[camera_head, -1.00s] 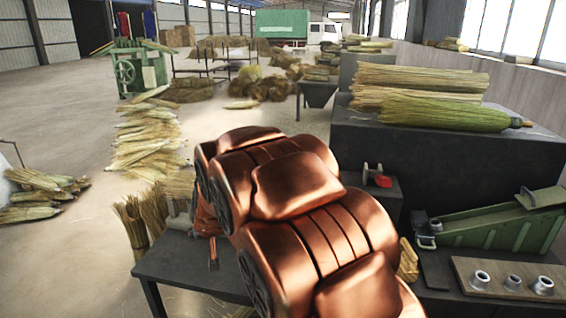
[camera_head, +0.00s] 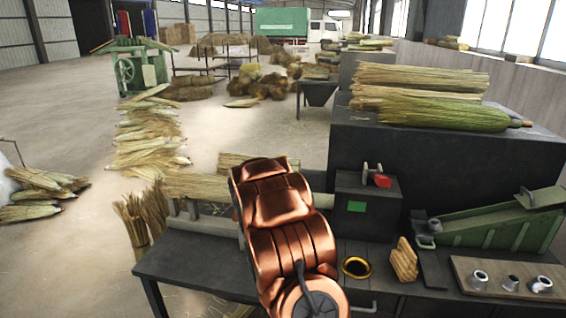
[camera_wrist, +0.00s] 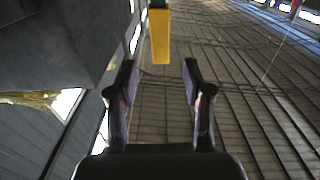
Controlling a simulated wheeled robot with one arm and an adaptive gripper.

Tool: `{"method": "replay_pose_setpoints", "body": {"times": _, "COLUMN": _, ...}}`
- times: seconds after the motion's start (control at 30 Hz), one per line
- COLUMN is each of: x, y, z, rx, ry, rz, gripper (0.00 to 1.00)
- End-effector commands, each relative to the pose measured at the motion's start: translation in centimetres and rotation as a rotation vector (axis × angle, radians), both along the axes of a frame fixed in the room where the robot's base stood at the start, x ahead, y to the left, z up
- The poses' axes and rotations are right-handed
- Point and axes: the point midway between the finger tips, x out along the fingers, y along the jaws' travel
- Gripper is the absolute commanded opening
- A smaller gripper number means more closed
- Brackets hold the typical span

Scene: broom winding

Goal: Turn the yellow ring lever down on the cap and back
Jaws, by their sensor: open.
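My gripper (camera_wrist: 159,78) is open in the wrist view, its two dark fingers apart with nothing between them. A flat yellow bar (camera_wrist: 160,36) hangs just beyond the fingertips, lined up with the gap. It may be part of the yellow ring lever, but no ring shape shows there. In the head view a gold ring (camera_head: 357,267) with a dark centre sits on the bench, right of my arm. I cannot tell whether it belongs to the lever. My copper arm hides my gripper in the head view, and no cap can be made out.
A dark box (camera_head: 368,205) with a green patch and red knob stands behind the gold ring. A ribbed tan block (camera_head: 403,260), a green metal frame (camera_head: 500,225) and a board with metal collars (camera_head: 465,268) lie to the right. Straw (camera_head: 195,186) lies left of my arm.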

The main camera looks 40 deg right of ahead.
Motion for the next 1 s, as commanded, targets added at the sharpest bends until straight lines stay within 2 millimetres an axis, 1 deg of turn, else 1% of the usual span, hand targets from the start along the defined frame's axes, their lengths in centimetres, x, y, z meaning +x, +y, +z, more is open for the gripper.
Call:
{"method": "replay_pose_setpoints", "body": {"times": 0.17, "x": 0.7, "y": -1.1, "z": 0.1, "rx": 0.0, "ry": 0.0, "rz": -0.001, "gripper": 0.5}}
{"method": "replay_pose_setpoints", "body": {"times": 0.6, "x": 3.4, "y": -4.9, "z": 0.1, "rx": 0.001, "ry": 0.0, "rz": 0.0, "gripper": 0.5}}
{"method": "replay_pose_setpoints", "body": {"times": 0.8, "x": 4.1, "y": -5.9, "z": -0.1, "rx": 0.004, "ry": 0.003, "rz": 0.001, "gripper": 0.5}}
{"method": "replay_pose_setpoints", "body": {"times": 1.0, "x": 4.4, "y": -6.1, "z": 0.0, "rx": 0.002, "ry": 0.002, "rz": 0.002, "gripper": 0.5}}
